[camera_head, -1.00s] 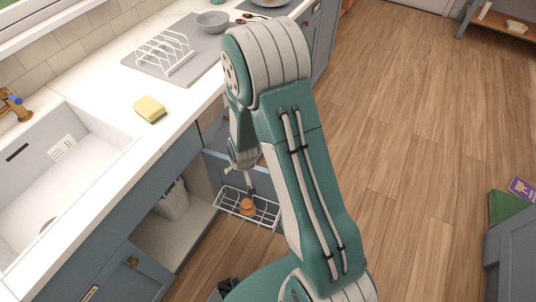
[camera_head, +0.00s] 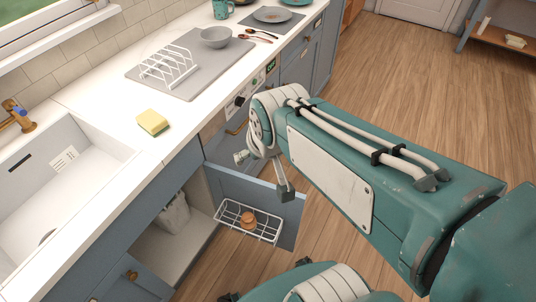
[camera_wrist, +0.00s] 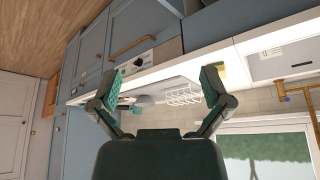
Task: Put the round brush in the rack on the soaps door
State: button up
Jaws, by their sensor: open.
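The round brush (camera_head: 248,219), a small brown knob-like thing, sits inside the white wire rack (camera_head: 269,237) on the inner face of the open soaps door (camera_head: 287,207). It seems to rest on the rack's floor, with nothing holding it. My gripper (camera_wrist: 162,82) is open and empty, its two fingers spread wide in the wrist view. In the head view it is above the door's upper edge, clear of the rack and brush. The wrist view does not show the brush or the rack on the door.
The counter holds a yellow sponge (camera_head: 153,122), a grey mat (camera_head: 190,82) with a white toast rack (camera_head: 168,66) and a bowl (camera_head: 215,37). A white sink (camera_head: 60,190) is at left. The cupboard behind the door is open, with a pale bag (camera_head: 174,214) inside. Floor at right is free.

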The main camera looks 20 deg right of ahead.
jog(key=s+r, duration=0.3)
jog(key=s, duration=0.3)
jog(key=shift+s, duration=0.15)
